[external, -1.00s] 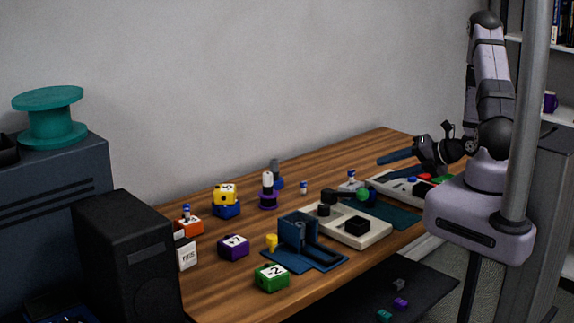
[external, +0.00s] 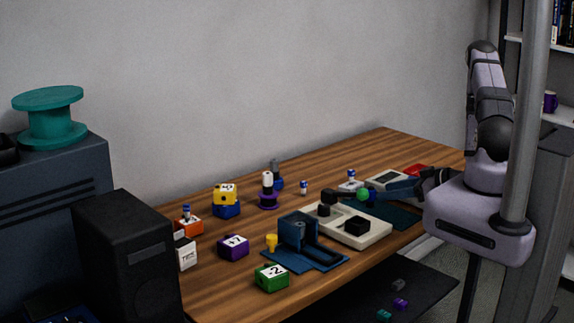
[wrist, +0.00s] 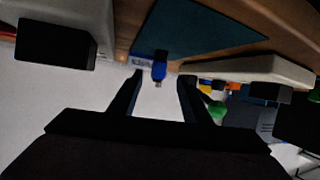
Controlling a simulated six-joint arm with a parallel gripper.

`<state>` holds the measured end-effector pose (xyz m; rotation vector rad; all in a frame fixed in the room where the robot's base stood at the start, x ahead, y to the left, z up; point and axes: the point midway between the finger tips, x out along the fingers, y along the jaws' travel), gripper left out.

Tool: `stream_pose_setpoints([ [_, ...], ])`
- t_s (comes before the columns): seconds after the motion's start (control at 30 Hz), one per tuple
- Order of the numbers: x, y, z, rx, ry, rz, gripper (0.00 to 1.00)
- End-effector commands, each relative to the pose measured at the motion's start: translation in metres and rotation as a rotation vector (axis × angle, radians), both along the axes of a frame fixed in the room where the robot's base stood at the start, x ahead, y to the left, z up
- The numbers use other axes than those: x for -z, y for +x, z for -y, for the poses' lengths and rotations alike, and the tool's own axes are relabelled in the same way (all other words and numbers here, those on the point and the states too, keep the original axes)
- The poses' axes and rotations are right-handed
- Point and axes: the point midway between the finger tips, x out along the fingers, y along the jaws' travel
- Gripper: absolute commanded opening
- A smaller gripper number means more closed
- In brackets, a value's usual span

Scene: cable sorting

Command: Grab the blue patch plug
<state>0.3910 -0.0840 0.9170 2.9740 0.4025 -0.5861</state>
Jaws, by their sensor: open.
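The blue patch plug (wrist: 159,67) shows in the wrist view, at the near edge of the dark teal mat (wrist: 200,30) and between the lines of my two fingers. In the external view a small dark blue piece beside a green ball (external: 363,194) appears to be this plug, partly hidden by my fingers. My gripper (wrist: 160,80) is open, with one finger on each side of the plug in the picture and nothing held. In the external view my gripper (external: 385,191) reaches left, low over the teal mat. I cannot tell whether the fingers touch the plug.
A pale panel with black blocks (external: 372,234) stands left of the mat. Another pale panel (external: 388,179) lies behind my fingers, with a red piece (external: 416,170) near it. A dark blue holder (external: 297,229) and several numbered cubes lie farther left.

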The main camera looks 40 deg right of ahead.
Motion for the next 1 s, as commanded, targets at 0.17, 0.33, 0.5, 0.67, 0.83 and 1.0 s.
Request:
stream_pose_setpoints([
  [0.17, 0.001, 0.000, -0.001, 0.015, 0.034, -0.008, 0.44],
  [0.33, 0.004, 0.005, -0.002, 0.012, 0.032, -0.008, 0.44],
  [0.5, 0.008, 0.016, -0.005, 0.011, 0.030, -0.008, 0.44],
  [0.67, 0.009, 0.019, -0.006, 0.013, 0.031, -0.008, 0.44],
  [0.83, 0.009, 0.024, -0.006, 0.012, 0.031, -0.008, 0.44],
  [1.0, 0.011, 0.040, -0.010, 0.009, 0.030, -0.007, 0.44],
])
